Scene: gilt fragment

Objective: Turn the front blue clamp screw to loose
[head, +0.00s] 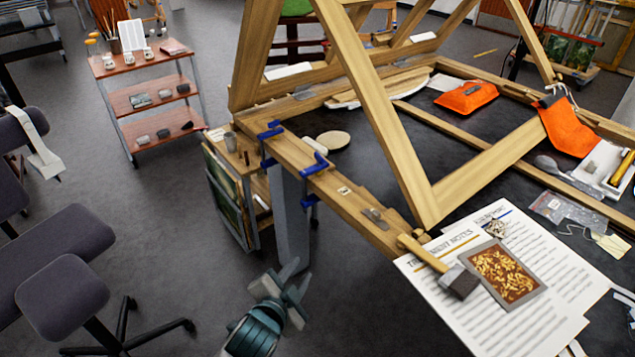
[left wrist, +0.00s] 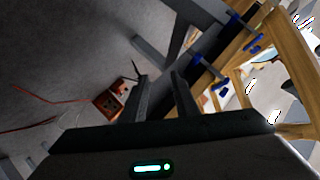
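The front blue clamp (head: 315,165) grips the wooden easel frame's edge beam (head: 345,195). Its lower blue part (head: 310,201) hangs under the beam. A second blue clamp (head: 270,130) sits farther back on the same beam. My left gripper (head: 293,285) is low in front of the beam, below the front clamp and apart from it. Its two fingers are spread and empty. My right gripper is not in view.
A grey post (head: 291,215) stands under the beam, close behind my left gripper. A chair (head: 62,298) stands at the left. The floor between is clear.

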